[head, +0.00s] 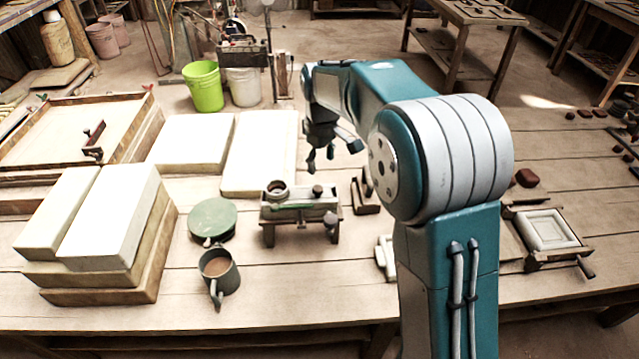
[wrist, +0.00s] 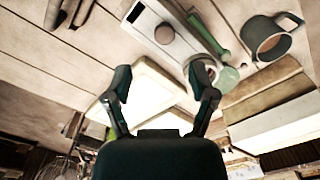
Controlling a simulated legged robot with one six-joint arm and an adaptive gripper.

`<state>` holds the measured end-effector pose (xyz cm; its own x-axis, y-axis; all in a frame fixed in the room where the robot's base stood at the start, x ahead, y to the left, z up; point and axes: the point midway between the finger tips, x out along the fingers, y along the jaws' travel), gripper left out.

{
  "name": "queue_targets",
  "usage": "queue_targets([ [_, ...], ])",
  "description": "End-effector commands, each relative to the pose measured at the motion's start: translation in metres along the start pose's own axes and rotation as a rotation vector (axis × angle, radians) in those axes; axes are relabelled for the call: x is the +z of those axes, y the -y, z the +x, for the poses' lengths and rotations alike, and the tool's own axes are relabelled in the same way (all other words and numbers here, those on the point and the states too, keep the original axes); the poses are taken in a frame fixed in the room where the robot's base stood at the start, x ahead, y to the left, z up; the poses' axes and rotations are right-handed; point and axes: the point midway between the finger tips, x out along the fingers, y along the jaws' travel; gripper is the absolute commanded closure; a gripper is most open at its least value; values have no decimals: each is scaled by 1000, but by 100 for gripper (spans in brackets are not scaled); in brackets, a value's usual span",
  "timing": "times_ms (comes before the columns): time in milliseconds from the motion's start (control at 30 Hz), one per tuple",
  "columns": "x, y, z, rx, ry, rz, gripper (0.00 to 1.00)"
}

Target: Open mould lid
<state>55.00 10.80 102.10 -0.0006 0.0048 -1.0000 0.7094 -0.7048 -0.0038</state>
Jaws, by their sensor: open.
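A shallow square frame (head: 548,229) with a pale inside, which looks like the mould, lies on the table to the right of my arm. A dark handle (head: 585,268) sticks out at its front right. Its left side is partly hidden by my arm, and I cannot tell which part is the lid. My gripper (head: 325,155) is well to the left of it, above the table behind the small press stand (head: 300,204). In the wrist view my gripper (wrist: 160,75) shows two spread fingers with nothing between them. The frame is not recognisable in the wrist view.
A mug (head: 217,272), a green round disc (head: 212,220) and stacked pale slabs (head: 110,225) stand on the left. More pale slabs (head: 262,150) lie behind the press stand. A small pale frame (head: 386,258) is partly hidden by my arm. Dark red lumps (head: 526,178) lie at right.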

Motion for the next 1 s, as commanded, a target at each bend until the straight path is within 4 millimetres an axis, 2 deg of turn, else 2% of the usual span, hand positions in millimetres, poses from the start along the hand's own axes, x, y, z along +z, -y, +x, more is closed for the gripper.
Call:
queue_targets([
  [33, -1, 2, 11, -2, 5, -1, 27],
  [200, -3, 4, 44, 0, 8, -2, 27],
  [400, -3, 4, 72, 1, 6, -1, 27],
  [567, -2, 2, 81, 1, 2, 0, 27],
  [800, -2, 3, 82, 2, 2, 0, 27],
  [833, -3, 3, 82, 3, 3, -1, 36],
  [867, -3, 3, 82, 3, 3, -1, 49],
  [900, -3, 3, 82, 3, 3, -1, 67],
  [967, -3, 3, 82, 3, 3, -1, 94],
  [1000, -3, 3, 82, 3, 3, -1, 100],
])
